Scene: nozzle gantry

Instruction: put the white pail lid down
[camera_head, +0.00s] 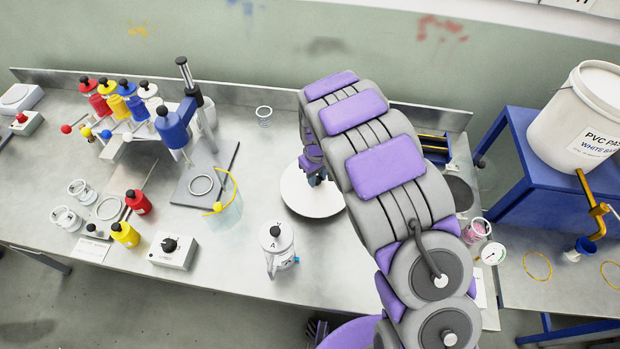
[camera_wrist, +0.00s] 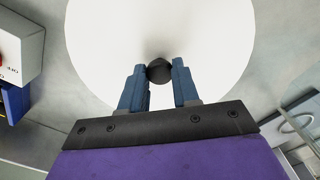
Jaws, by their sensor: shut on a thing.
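The white pail lid (camera_head: 308,200) is a round white disc over the middle of the steel bench, partly hidden by my arm. In the wrist view the lid (camera_wrist: 115,35) fills most of the upper picture, with a dark round knob (camera_wrist: 160,71) at its middle. My gripper (camera_wrist: 159,68) is shut on this knob, one blue finger on each side. In the head view my gripper (camera_head: 318,180) is at the lid's middle, mostly hidden behind my arm. The lid looks about level. I cannot tell whether it touches the bench.
The white pail (camera_head: 568,125) stands on a blue stand (camera_head: 512,165) at the right. A white lidded jug (camera_head: 278,250) stands just in front of the lid. A nozzle gantry with coloured bottles (camera_head: 173,128) is at the left. The bench (camera_head: 262,160) is bare left of the lid.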

